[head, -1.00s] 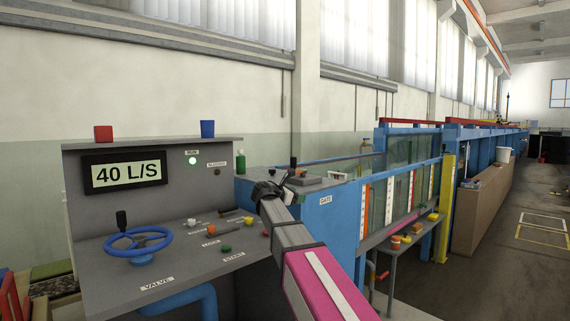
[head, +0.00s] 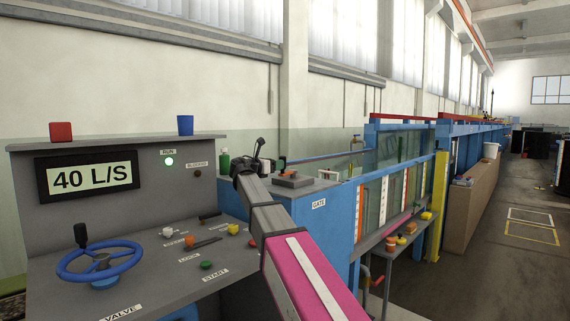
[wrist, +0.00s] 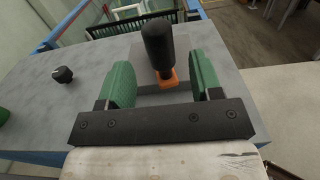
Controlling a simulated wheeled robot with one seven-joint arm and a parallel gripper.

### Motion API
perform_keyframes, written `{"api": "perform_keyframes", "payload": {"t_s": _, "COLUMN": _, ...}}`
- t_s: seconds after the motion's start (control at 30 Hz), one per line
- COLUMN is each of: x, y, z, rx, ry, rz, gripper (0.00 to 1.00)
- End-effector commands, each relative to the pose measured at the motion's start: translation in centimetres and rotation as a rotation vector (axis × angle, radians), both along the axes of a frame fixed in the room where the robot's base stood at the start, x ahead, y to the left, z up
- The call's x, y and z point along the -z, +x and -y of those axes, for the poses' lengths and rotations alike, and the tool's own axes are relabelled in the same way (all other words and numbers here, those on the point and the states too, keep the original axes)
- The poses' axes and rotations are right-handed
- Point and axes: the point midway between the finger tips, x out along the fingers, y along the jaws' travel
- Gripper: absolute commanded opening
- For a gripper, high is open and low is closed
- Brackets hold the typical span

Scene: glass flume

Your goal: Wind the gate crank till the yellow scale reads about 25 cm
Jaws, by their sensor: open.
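My gripper (wrist: 162,80) is open, with its green pads apart. In the wrist view the gate crank's black upright handle (wrist: 158,42) stands on an orange arm (wrist: 167,80) between the pads as seen, with a gap on each side; I cannot tell its height relative to them. In the head view my gripper (head: 257,150) is just left of the crank handle (head: 282,161), over the blue-sided cabinet labelled GATE (head: 319,203). Upright scale strips line the glass flume; one looks yellow (head: 420,183), but its marks are too small to read.
The control desk (head: 225,283) at left has a blue valve wheel (head: 75,262), small knobs and a 40 L/S display (head: 88,178). A green bottle (head: 224,165) and a small black knob (wrist: 62,74) stand near the crank. The floor at right (head: 480,270) is open.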

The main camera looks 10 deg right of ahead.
Motion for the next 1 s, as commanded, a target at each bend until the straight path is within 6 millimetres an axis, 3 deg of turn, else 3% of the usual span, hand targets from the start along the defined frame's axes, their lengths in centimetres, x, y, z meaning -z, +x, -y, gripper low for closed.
{"api": "perform_keyframes", "payload": {"t_s": 0.2, "x": 0.0, "y": 2.5, "z": 3.2, "rx": 0.001, "ry": 0.0, "rz": 0.0, "gripper": 0.59}}
{"api": "perform_keyframes", "payload": {"t_s": 0.4, "x": 0.0, "y": 3.7, "z": 5.0, "rx": 0.0, "ry": 0.001, "rz": 0.001, "gripper": 0.59}}
{"api": "perform_keyframes", "payload": {"t_s": 0.8, "x": 0.0, "y": 4.0, "z": 5.6, "rx": -0.001, "ry": 0.001, "rz": 0.001, "gripper": 0.59}}
{"api": "perform_keyframes", "payload": {"t_s": 0.83, "x": 0.0, "y": 4.0, "z": 5.6, "rx": -0.001, "ry": 0.001, "rz": 0.001, "gripper": 0.56}}
{"api": "perform_keyframes", "payload": {"t_s": 1.0, "x": 0.0, "y": 4.0, "z": 5.6, "rx": 0.0, "ry": 0.001, "rz": 0.001, "gripper": 0.0}}
